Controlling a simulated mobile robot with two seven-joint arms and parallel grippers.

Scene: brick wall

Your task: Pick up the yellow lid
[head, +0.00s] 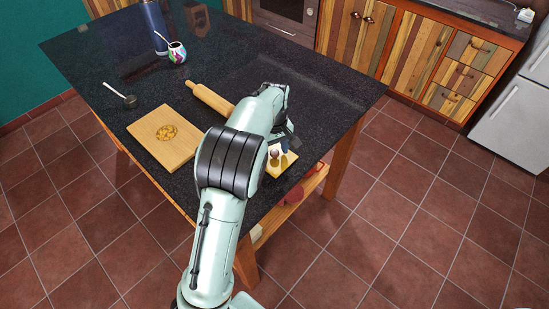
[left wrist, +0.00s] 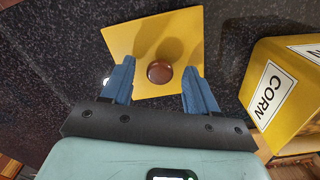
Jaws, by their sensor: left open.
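The yellow lid (left wrist: 150,32) is a flat square with a round brown knob (left wrist: 159,73) in its middle. In the left wrist view it lies on the dark speckled counter straight ahead. In the head view the lid (head: 288,162) shows partly at the counter's near right edge, the rest hidden by my arm. My left gripper (left wrist: 156,82) is open, with its blue fingers pointing at the lid and the knob between their tips in the picture. The fingers hold nothing. In the head view the left gripper (head: 285,140) is mostly hidden. My right gripper is not in view.
A yellow box labelled CORN (left wrist: 285,85) stands close to the right of the lid. A wooden board (head: 163,138), rolling pin (head: 208,97), ladle (head: 128,99), colourful cup (head: 177,53) and blue bottle (head: 154,25) are on the counter. Its middle right is clear.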

